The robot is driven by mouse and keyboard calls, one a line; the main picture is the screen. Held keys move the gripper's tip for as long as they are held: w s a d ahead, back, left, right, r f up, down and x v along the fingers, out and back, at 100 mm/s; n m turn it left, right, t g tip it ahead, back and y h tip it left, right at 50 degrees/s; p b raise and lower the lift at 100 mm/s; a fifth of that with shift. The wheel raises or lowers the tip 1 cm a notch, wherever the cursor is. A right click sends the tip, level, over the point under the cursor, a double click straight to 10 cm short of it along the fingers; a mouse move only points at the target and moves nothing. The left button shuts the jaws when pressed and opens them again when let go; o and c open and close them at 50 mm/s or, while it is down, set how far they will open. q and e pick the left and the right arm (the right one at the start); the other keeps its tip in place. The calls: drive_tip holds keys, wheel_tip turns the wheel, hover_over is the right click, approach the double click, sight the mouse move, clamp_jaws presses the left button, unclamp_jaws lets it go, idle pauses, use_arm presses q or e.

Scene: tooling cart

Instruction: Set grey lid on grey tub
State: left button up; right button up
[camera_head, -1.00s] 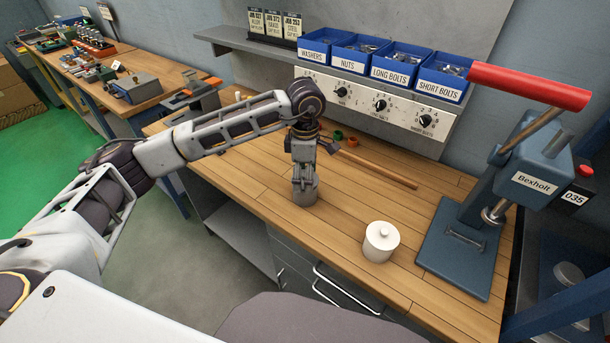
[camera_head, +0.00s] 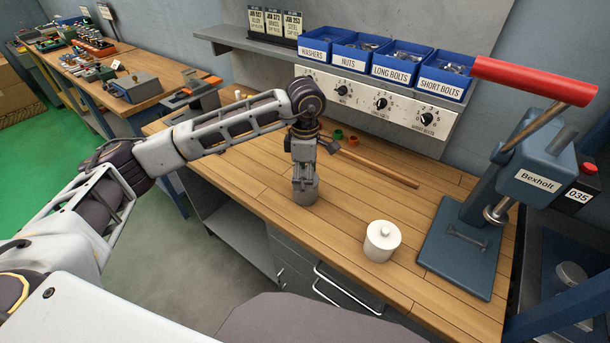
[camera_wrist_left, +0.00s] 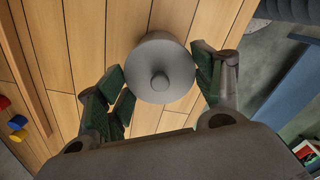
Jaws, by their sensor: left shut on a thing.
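The grey tub (camera_head: 305,194) stands upright on the wooden bench, directly under my left gripper (camera_head: 303,178). In the left wrist view, the round grey lid (camera_wrist_left: 160,72) with its small knob lies between the green-padded fingers of the left gripper (camera_wrist_left: 160,84). The gripper is shut on the lid, and the lid is lined up over the tub. I cannot tell whether the lid rests fully on the rim, as the fingers and the lid hide it. My right gripper is not in view.
A white lidded pot (camera_head: 381,242) stands to the right on the bench. A blue press (camera_head: 465,240) with a red handle is farther right. A wooden rod (camera_head: 378,169) and small coloured parts lie behind. Blue bins (camera_head: 383,60) line the shelf. The bench between tub and pot is clear.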

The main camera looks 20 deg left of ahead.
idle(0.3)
use_arm(q)
drive_tip(key=o, duration=0.9)
drive_tip(key=shift+o, duration=1)
drive_tip(key=shift+r, duration=0.15)
